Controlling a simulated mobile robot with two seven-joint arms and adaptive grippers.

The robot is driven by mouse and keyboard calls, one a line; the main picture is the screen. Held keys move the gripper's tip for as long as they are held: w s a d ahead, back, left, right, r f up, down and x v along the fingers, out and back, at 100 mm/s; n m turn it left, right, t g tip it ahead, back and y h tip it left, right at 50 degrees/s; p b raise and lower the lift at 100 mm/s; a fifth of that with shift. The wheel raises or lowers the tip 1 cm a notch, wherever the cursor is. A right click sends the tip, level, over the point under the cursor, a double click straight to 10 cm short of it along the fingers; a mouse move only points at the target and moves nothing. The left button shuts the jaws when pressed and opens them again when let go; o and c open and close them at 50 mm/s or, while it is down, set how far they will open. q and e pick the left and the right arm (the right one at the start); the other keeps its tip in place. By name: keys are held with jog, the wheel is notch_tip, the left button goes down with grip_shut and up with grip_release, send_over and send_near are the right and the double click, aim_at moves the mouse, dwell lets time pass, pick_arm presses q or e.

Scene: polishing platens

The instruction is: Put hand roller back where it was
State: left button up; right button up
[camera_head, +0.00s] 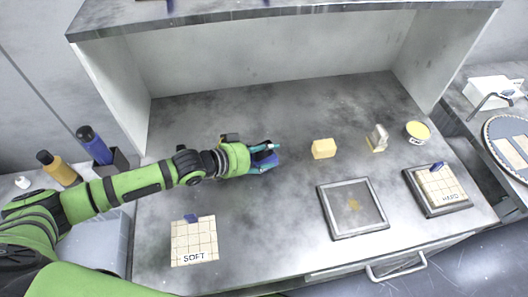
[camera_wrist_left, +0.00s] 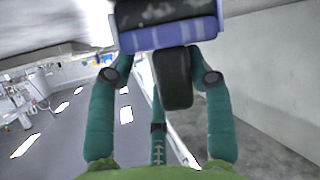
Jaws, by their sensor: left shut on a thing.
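My left gripper (camera_head: 268,156) reaches in from the left over the middle of the bench, with its teal fingers pointing right. It is shut on the hand roller (camera_head: 263,163), which looks blue here and is partly hidden by the fingers. In the left wrist view the hand roller (camera_wrist_left: 168,36) shows as a blue-purple bar with dark parts, at the fingertips (camera_wrist_left: 160,75). I cannot tell from these views how high it is above the bench. My right gripper is not in view.
The bench (camera_head: 270,215) carries a SOFT tile pad (camera_head: 194,242), a yellow block (camera_head: 324,149), a small grey-and-tan item (camera_head: 377,138), a round yellow tin (camera_head: 417,131), a framed plate (camera_head: 352,207) and a HARD pad (camera_head: 440,188). A shelf (camera_head: 280,19) overhangs the back. Bottles (camera_head: 93,145) stand left.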

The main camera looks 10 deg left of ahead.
pick_arm(q)
jog(key=shift+s+f, duration=0.1)
jog(key=shift+f, duration=0.15)
jog(key=shift+s+f, duration=0.1)
jog(key=shift+f, duration=0.15)
jog(key=o, duration=1.6)
jog(key=shift+f, duration=0.1)
jog(key=shift+s+a+f, duration=0.1)
jog(key=shift+a+f, duration=0.05)
jog(key=shift+w+r+v, duration=0.1)
jog(key=shift+r+v, duration=0.05)
jog(key=shift+v, duration=1.85)
jog(key=shift+w+r+v, duration=0.1)
jog(key=shift+r+v, duration=0.05)
jog(key=shift+v, duration=1.85)
jog(key=shift+r+v, duration=0.2)
jog(key=shift+v, duration=1.8)
